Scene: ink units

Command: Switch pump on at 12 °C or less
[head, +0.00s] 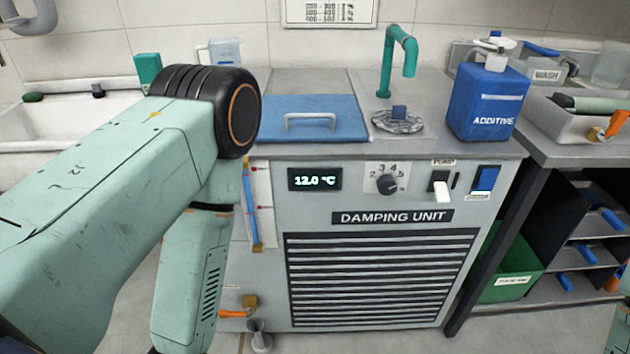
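The damping unit (350,264) is a grey cabinet with a front panel. Its lit display (314,179) reads 12.0 °C. The pump switch (442,191) has a white lever under a "PUMP" label (443,162); the lever sticks out, its end low on the dark plate. I cannot tell from this whether it is on or off. A black dial (387,184) with numbers around it sits between display and switch. My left arm fills the left side and bends downward left of the panel. Neither gripper is in view.
A blue switch or cover (487,178) is right of the pump switch. On top are a blue lid (310,117), a green tap (386,62) and a blue additive jug (489,100). Shelves with a green bin (507,263) stand right. The space before the panel's right half is clear.

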